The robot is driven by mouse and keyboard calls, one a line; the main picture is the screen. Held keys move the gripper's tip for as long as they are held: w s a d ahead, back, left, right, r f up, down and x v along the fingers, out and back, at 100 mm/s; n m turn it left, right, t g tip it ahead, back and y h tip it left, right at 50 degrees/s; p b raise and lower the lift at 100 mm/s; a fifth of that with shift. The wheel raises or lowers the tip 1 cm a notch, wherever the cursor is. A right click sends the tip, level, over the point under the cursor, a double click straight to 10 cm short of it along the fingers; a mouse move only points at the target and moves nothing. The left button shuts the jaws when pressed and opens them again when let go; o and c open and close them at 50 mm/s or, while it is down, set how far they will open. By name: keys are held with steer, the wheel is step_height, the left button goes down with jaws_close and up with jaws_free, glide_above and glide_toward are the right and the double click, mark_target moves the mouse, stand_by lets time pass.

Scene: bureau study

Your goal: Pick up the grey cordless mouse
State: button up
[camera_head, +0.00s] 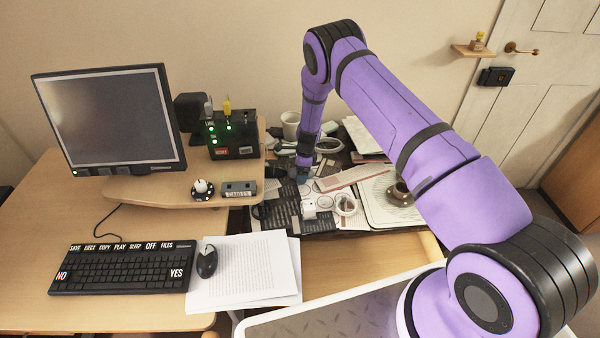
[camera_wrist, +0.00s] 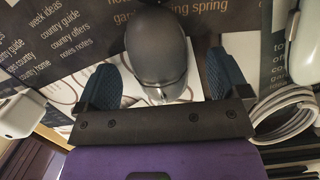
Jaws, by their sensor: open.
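The grey mouse (camera_wrist: 155,45) lies on printed pages in the wrist view, in the upper middle. My gripper (camera_wrist: 164,80) is open, with one dark finger on each side of the mouse's near end. A gap shows between each finger and the mouse, and I see no contact. In the head view my gripper (camera_head: 303,176) is low over the cluttered desk at the back, and the grey mouse cannot be made out there. A separate dark mouse (camera_head: 206,261) lies on white paper beside the keyboard.
A coiled white cable (camera_wrist: 285,113) and a white rounded object (camera_wrist: 306,45) lie right of my gripper; a white block (camera_wrist: 18,115) lies left. In the head view, a cup (camera_head: 400,193) and a mug (camera_head: 290,125) stand nearby. The monitor (camera_head: 108,118) stands left.

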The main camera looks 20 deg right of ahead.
steer(key=c, duration=1)
